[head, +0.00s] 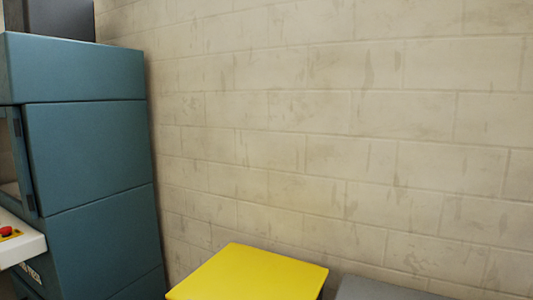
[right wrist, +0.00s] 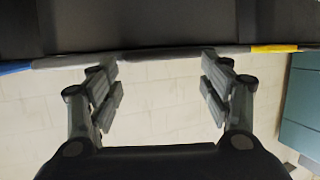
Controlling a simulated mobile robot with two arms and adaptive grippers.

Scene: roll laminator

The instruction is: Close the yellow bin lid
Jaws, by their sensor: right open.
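The yellow bin lid (head: 250,274) shows at the bottom of the head view as a flat yellow panel by the wall. Its lower part is cut off by the frame, and the bin under it is hidden, so I cannot tell how far open it stands. In the right wrist view a short yellow edge (right wrist: 275,48) shows at the upper right. My right gripper (right wrist: 162,82) is open and empty, its fingers spread in front of a grey edge (right wrist: 170,53), to the left of the yellow edge. My left gripper is in neither view.
A grey lid (head: 375,289) is right of the yellow one. A blue edge (right wrist: 14,68) shows at the left of the wrist view. A teal machine (head: 85,150) with a red button (head: 7,231) stands at the left, against a pale block wall (head: 330,130).

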